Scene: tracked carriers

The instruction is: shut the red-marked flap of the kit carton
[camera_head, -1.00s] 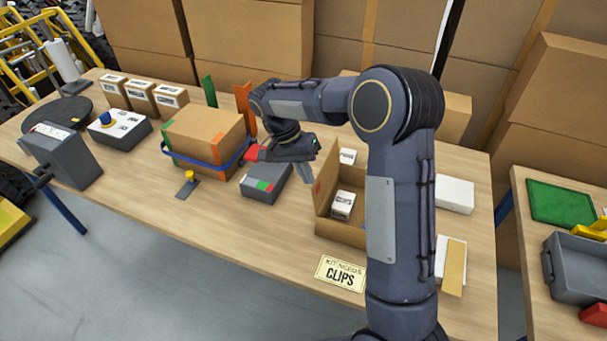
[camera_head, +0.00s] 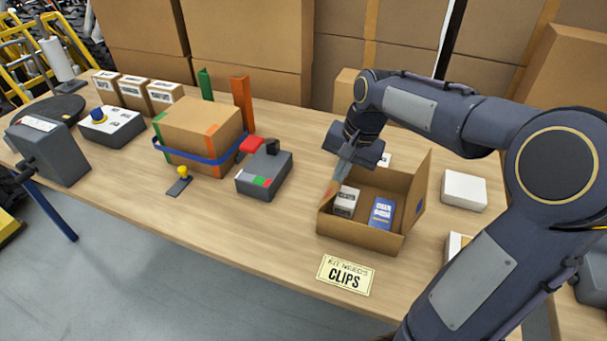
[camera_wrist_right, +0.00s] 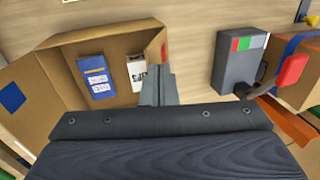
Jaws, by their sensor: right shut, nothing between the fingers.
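The kit carton (camera_head: 360,238) stands open on the table, holding a white box (camera_head: 345,201) and a blue packet (camera_head: 382,213). Its red-marked flap (camera_head: 331,189) is on the left side, a narrow strip beside my right fingertips; its red mark (camera_wrist_right: 163,52) shows in the right wrist view. I cannot tell its exact angle. The opposite flap (camera_head: 420,187) stands up on the right, with a blue mark (camera_wrist_right: 12,97) in the wrist view. My right gripper (camera_head: 340,175) is shut and empty, its fingers pointing down at the red-marked flap, apparently touching it. My left gripper is not in view.
A grey device (camera_head: 264,174) with a red top stands left of the carton. A strapped brown carton (camera_head: 202,130) is farther left. A white box (camera_head: 464,190) lies to the right. A CLIPS sign (camera_head: 346,275) lies in front.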

